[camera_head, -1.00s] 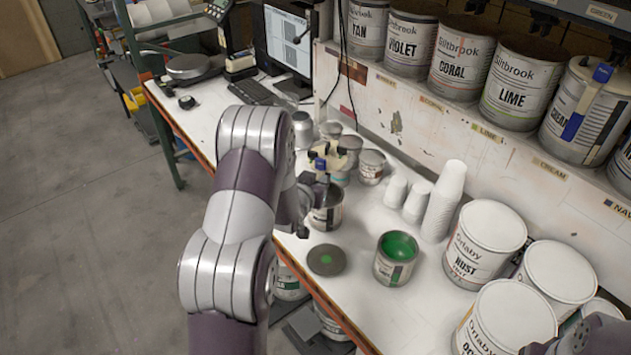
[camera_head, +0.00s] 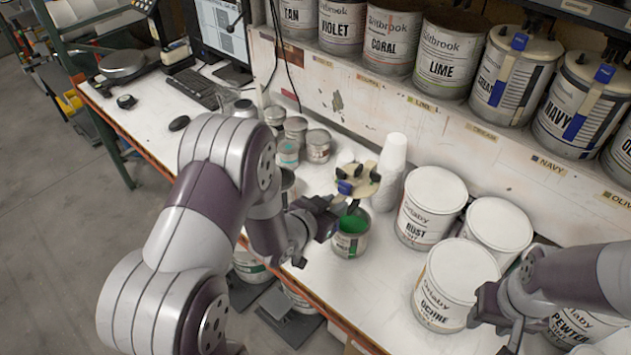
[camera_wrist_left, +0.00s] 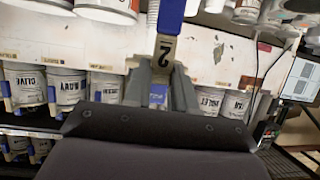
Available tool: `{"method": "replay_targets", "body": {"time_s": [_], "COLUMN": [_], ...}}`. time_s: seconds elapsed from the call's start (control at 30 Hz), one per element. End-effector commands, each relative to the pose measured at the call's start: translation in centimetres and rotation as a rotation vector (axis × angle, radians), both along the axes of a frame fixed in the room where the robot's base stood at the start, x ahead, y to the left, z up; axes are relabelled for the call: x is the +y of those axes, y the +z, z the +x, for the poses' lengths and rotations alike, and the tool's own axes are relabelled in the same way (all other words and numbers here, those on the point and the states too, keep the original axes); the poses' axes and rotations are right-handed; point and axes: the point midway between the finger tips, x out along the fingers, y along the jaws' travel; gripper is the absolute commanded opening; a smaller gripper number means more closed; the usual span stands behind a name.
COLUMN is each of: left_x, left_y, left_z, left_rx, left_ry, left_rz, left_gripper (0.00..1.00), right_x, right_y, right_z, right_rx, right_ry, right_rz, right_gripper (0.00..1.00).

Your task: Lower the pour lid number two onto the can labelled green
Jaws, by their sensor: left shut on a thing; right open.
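The can with green paint (camera_head: 350,238) stands open on the bench; its label is too small to read. My left gripper (camera_head: 338,203) is shut on the blue handle of a tan pour lid (camera_head: 366,181) with dark clamps. The lid's underside is hidden. My right gripper (camera_head: 508,322) is open and empty near the ochre can.
White cups (camera_head: 391,165) stand just behind the lid. The rust can (camera_head: 430,210) and ochre can (camera_head: 450,285) stand to the right. Small tins (camera_head: 318,147) stand at the left back. Shelved cans, including navy (camera_head: 580,105), line the back.

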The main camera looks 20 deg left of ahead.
Motion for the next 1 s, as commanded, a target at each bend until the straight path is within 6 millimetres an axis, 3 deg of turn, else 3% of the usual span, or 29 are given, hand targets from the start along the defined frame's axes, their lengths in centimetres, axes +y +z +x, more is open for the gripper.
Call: {"method": "replay_targets", "body": {"time_s": [0.47, 1.0], "left_x": [0.0, 0.1], "left_y": [-0.4, -7.3], "left_z": [0.2, 0.3], "left_rx": [-0.013, -0.014], "left_ry": [0.003, 0.004], "left_rz": [-0.001, -0.001], "left_gripper": [0.00, 0.00], "right_x": [0.0, 0.0], "right_y": [-0.9, -7.3], "right_z": [0.0, 0.0], "right_rx": [0.000, 0.000], "right_ry": [0.000, 0.000], "right_rz": [0.000, 0.000], "right_gripper": [0.43, 0.43]}}
